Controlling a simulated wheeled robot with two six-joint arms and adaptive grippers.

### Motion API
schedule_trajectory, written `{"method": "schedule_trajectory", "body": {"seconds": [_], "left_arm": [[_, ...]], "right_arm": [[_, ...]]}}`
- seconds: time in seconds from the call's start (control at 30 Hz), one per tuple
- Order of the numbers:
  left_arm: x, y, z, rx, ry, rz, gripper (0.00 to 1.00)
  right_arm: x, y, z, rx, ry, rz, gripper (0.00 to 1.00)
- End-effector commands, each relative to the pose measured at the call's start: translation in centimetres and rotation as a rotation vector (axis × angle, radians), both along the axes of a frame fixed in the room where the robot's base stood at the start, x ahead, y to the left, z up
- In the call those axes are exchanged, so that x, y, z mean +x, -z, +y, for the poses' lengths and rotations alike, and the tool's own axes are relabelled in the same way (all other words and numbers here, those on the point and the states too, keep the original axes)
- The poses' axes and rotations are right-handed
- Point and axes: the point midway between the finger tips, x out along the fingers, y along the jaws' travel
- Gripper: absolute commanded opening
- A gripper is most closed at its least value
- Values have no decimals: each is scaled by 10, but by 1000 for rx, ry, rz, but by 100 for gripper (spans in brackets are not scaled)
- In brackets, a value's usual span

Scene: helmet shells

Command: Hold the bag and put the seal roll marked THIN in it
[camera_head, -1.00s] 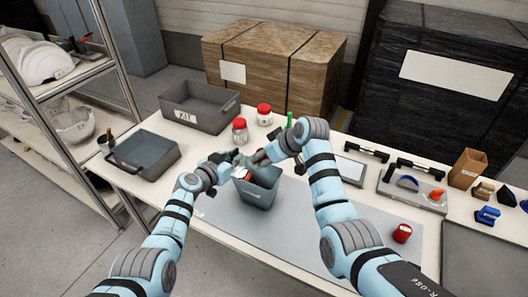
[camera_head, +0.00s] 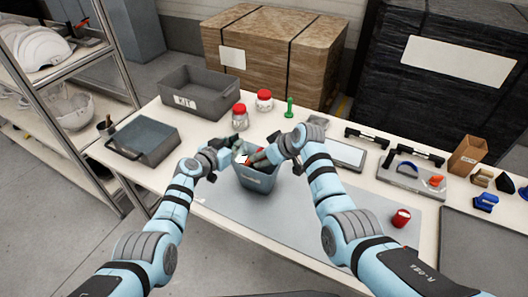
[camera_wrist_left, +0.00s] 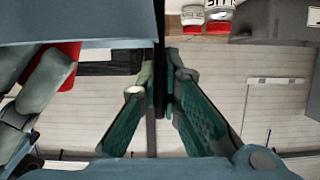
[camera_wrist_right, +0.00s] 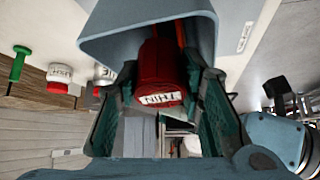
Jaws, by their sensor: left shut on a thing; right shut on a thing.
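The bag (camera_head: 257,181) is an open blue-grey container standing at the near middle of the table. My left gripper (camera_head: 238,152) is shut on its rim at the left; in the left wrist view the fingers (camera_wrist_left: 161,90) pinch the thin wall. The red seal roll (camera_wrist_right: 163,72) has a white label reading THIN, upside down in the right wrist view. My right gripper (camera_wrist_right: 160,100) is shut on this roll, a finger at each side, at the bag's mouth. How deep the roll sits is hard to tell. The bag's floor is hidden.
A second red roll (camera_head: 401,218) lies on the grey mat (camera_head: 330,228) at right. Behind the bag stand jars with red lids (camera_head: 240,116), (camera_head: 264,100), a green object (camera_head: 289,108) and a grey bin (camera_head: 205,88) marked KIT.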

Motion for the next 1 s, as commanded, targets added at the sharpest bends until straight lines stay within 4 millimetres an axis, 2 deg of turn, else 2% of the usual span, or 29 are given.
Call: {"method": "schedule_trajectory", "body": {"seconds": [0.17,0.4,0.43,0.57,0.87,1.0], "left_arm": [[0,0,0,1,0,1,0],[0,0,0,1,0,1,0],[0,0,0,1,0,1,0],[0,0,0,1,0,1,0],[0,0,0,1,0,1,0],[0,0,0,0,-1,0,0]], "right_arm": [[0,8,0,-1,0,1,11],[0,9,0,-1,0,1,11],[0,9,0,-1,0,1,36],[0,9,0,-1,0,1,57],[-1,9,0,0,-1,2,58],[-5,1,-4,1,-1,0,58]]}}
